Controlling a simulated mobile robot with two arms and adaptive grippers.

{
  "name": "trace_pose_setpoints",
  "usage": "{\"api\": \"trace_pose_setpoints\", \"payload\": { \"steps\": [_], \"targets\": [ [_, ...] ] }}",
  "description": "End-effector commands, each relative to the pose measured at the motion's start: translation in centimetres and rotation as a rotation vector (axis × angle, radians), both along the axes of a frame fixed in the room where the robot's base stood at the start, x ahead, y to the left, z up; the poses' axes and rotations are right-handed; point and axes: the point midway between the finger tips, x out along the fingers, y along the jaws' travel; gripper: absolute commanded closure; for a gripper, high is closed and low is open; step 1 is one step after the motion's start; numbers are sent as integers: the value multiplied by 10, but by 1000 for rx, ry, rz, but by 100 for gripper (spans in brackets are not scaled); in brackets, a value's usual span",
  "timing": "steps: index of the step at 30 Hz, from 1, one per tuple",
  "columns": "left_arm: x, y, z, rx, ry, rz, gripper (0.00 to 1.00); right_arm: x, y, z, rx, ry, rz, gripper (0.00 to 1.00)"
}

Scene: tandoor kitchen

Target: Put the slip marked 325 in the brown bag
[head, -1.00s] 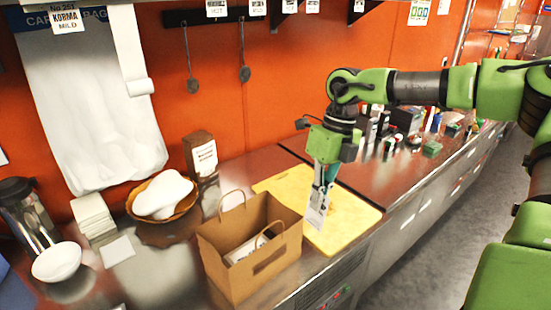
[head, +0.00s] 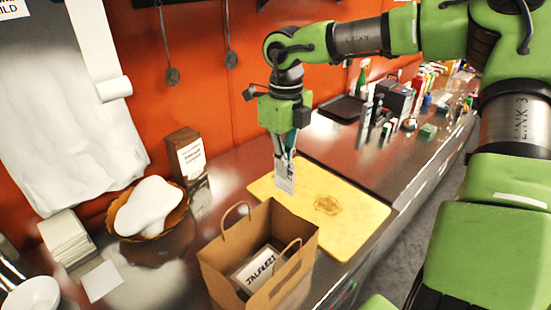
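The brown bag (head: 229,271) stands open on the steel counter, with its two handles up. Inside it lies a box (head: 259,268) labelled JALFREZI. My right gripper (head: 285,160) points down above the yellow board, just behind the bag. It is shut on a white paper slip (head: 285,176), which hangs down from the fingertips near the bag's back rim. The print on the slip is too small to read. My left gripper is not in view.
The yellow board (head: 350,215) lies right of the bag. Left of it are a basket with white dough (head: 150,205), a stack of napkins (head: 66,238) and a bowl (head: 33,294). A brown box (head: 186,155) stands behind. Bottles and a black tray (head: 343,108) are farther right.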

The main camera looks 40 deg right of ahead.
Motion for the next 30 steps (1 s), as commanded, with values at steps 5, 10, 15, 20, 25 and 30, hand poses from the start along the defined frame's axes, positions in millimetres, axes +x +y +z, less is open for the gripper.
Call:
{"api": "trace_pose_setpoints", "payload": {
  "steps": [5,10,15,20,25,30],
  "targets": [
    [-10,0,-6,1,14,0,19,0,0,-9,1,0,0,100],
    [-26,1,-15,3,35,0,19,0,0,-23,2,0,0,100],
    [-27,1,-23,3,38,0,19,-1,0,-41,1,1,1,100],
    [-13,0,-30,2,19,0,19,-1,0,-57,2,0,-1,100],
    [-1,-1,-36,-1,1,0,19,-1,0,-73,2,0,-1,100],
    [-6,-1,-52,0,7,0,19,-1,0,-93,1,-2,-1,100]
  ]
}}
